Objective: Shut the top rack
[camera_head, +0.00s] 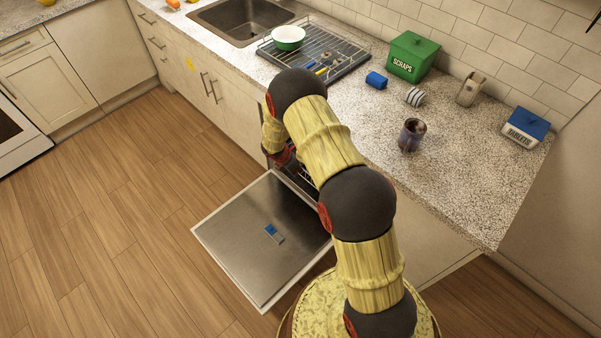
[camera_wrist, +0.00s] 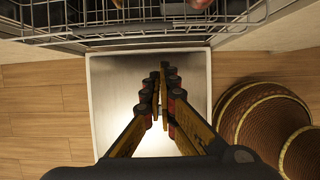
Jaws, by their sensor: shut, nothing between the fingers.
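The dishwasher door (camera_head: 262,240) hangs open and flat in front of the counter, and it also shows in the wrist view (camera_wrist: 108,100). The wire top rack (camera_wrist: 60,24) crosses the top of the wrist view, with some dishes in it only partly in frame. In the head view my arm hides most of the rack, so I cannot tell how far out it stands. My gripper (camera_wrist: 162,74) is shut and empty. In the wrist view its fingertips lie over the door, apart from the rack's front edge. In the head view the gripper is mostly hidden behind my arm.
A small blue and grey piece (camera_head: 273,233) is on the door's inner face. The counter (camera_head: 455,165) above holds a dish rack (camera_head: 325,65), a green scraps bin (camera_head: 412,56), a dark cup (camera_head: 411,135) and a tablets box (camera_head: 526,127). The wooden floor (camera_head: 110,210) at left is clear.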

